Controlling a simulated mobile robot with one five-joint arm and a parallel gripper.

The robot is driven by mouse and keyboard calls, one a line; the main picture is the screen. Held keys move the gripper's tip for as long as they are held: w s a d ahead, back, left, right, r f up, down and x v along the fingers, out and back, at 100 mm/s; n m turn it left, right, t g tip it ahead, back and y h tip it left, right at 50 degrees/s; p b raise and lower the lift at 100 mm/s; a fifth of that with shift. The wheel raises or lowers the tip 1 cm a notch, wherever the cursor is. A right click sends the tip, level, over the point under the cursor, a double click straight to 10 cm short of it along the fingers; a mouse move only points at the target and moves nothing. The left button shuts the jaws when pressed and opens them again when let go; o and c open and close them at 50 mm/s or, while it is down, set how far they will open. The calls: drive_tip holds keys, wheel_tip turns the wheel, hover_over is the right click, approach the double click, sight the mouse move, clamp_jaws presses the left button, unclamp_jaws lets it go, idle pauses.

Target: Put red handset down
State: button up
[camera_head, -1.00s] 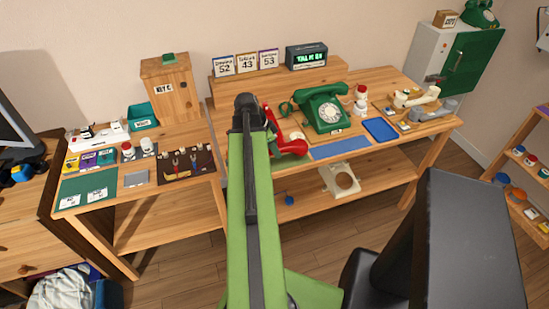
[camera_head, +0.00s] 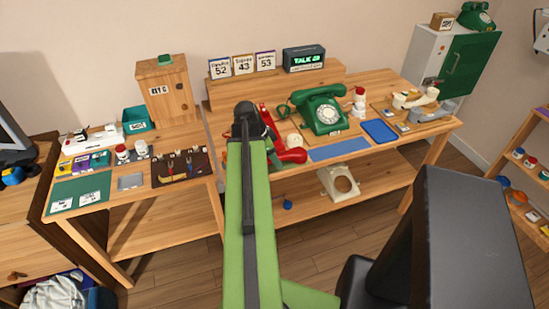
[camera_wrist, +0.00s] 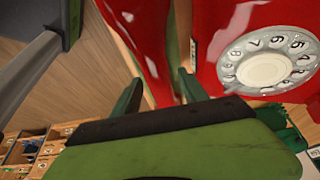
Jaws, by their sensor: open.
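In the wrist view, my gripper (camera_wrist: 160,92) is open, with its two green fingers apart. The red handset (camera_wrist: 148,35) runs through the space in front of and between the fingers; whether they touch it I cannot tell. The red phone (camera_wrist: 225,75) with its white dial is just to the right. In the head view, red phone parts (camera_head: 290,156) show on the workbench to the right of my green arm. The arm hides much of the red phone and my fingertips there. I cannot see clearly whether the handset sits on its cradle.
A green phone (camera_head: 323,112) stands to the right on the workbench (camera_head: 372,78). A blue mat (camera_head: 339,148) and a blue tray (camera_head: 380,131) lie near the front edge. A black display box (camera_head: 304,59) and number cards (camera_head: 243,65) stand on the rear shelf.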

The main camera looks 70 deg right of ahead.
drive_tip(key=shift+r+p, duration=0.5)
drive_tip(key=p+v, duration=1)
drive_tip(key=v, duration=0.1)
drive_tip(key=shift+r, duration=0.2)
drive_tip(key=shift+w+a+f, duration=0.1)
drive_tip(key=shift+a, duration=0.05)
drive_tip(key=w+a+f+n+t, duration=0.1)
drive_tip(key=w+a+n+t, duration=0.2)
drive_tip(key=w+a+n, duration=1.5)
drive_tip(key=w+a+n+y, duration=0.1)
drive_tip(key=w+a+n, duration=0.2)
drive_tip(key=a, duration=0.9)
drive_tip(key=w+a+n+y, duration=0.1)
drive_tip(key=w+a+n, duration=0.2)
drive_tip(key=a, duration=0.9)
drive_tip(key=w+a+n, duration=0.4)
drive_tip(key=w+a, duration=0.3)
drive_tip(key=a, duration=0.6)
drive_tip(key=shift+w+f+t+y, duration=0.2)
drive_tip(key=shift+f+t+y, duration=0.1)
drive_tip(key=shift+f+y, duration=0.1)
